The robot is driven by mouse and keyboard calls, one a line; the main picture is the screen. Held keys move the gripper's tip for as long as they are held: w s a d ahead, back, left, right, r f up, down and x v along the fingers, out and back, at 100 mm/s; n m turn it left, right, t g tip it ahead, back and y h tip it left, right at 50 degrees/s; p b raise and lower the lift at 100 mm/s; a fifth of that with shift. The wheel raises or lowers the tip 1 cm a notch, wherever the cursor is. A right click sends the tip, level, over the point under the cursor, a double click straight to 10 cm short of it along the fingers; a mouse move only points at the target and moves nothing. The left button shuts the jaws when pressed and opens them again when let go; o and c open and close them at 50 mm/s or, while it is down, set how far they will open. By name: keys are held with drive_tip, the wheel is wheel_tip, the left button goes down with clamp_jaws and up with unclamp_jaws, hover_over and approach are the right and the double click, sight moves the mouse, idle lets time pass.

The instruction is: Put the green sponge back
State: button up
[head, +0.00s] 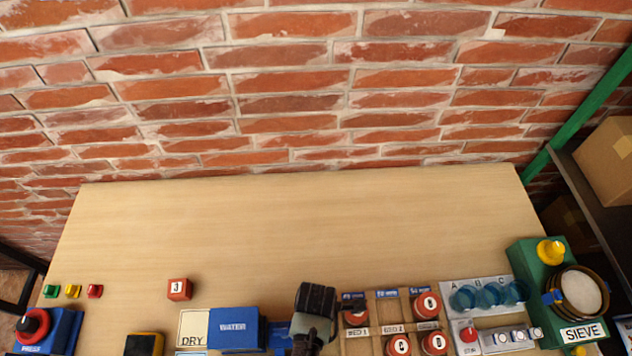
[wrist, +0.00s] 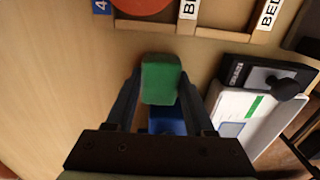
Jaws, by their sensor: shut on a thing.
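The green sponge (wrist: 161,78) is a small green block in the wrist view. My gripper (wrist: 160,92) is shut on it, with one dark finger on each side. In the head view my gripper (head: 316,300) is a dark shape at the front of the bench, just left of the wooden tray. The sponge is hidden in the head view. A blue surface (wrist: 165,126) shows between my fingers; I cannot tell what it belongs to.
The wooden tray (head: 376,308) with red round pieces is right of my gripper. A blue WATER box (head: 234,328) and a DRY panel (head: 193,332) are left. A red cube (head: 179,289) and a green SIEVE station (head: 533,262) stand farther out. The back bench is clear.

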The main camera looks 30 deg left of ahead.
drive_tip(key=shift+f, duration=0.1)
drive_tip(key=o, duration=1.3)
